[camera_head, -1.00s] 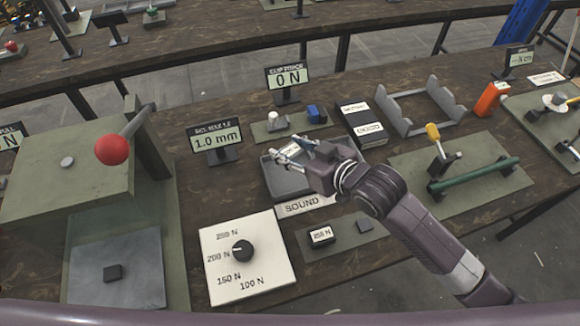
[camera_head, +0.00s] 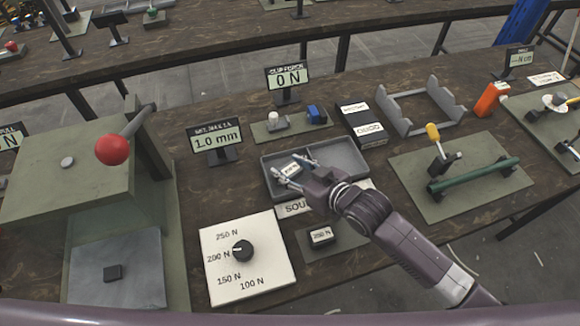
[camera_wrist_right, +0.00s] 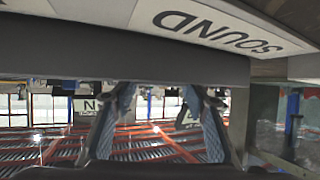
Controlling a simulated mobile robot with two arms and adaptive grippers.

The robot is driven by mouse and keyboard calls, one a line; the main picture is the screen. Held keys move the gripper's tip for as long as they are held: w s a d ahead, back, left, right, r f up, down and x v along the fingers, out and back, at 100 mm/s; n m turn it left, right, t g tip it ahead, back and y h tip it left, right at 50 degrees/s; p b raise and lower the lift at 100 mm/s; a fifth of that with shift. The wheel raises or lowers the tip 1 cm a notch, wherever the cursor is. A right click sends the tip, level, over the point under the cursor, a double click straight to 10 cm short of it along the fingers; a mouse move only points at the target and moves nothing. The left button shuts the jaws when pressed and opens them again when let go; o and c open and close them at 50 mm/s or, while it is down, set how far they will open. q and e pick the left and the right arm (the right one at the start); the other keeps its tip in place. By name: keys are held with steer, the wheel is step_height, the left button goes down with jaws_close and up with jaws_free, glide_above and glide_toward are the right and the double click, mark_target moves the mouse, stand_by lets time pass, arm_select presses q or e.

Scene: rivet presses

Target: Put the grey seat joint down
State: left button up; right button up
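A small grey block with a white label on top (camera_head: 290,168), which looks like the seat joint, is in the left part of the grey two-part tray (camera_head: 345,149). My right gripper (camera_head: 293,170) is at that left part. Its fingertips are spread to the two sides of the block. In the right wrist view the two fingers (camera_wrist_right: 163,120) stand apart with a clear gap. I cannot see the block there. Whether a fingertip touches it is unclear. My left gripper is not in view.
The SOUND label (camera_head: 293,207) lies in front of the tray. A white dial plate (camera_head: 250,281) is at front left, and a green mat with a labelled block (camera_head: 321,236) is at front. Black labelled boxes (camera_head: 363,124) and a grey bracket (camera_head: 405,126) stand behind right.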

steer(key=o, duration=0.3)
steer(key=shift+r, duration=0.15)
steer(key=v, duration=1)
steer(key=shift+s+d+b, duration=0.2)
steer(key=shift+s+b, duration=0.1)
steer(key=shift+b, duration=0.1)
steer(key=shift+s+d+r, duration=0.35)
steer(key=shift+s, duration=0.1)
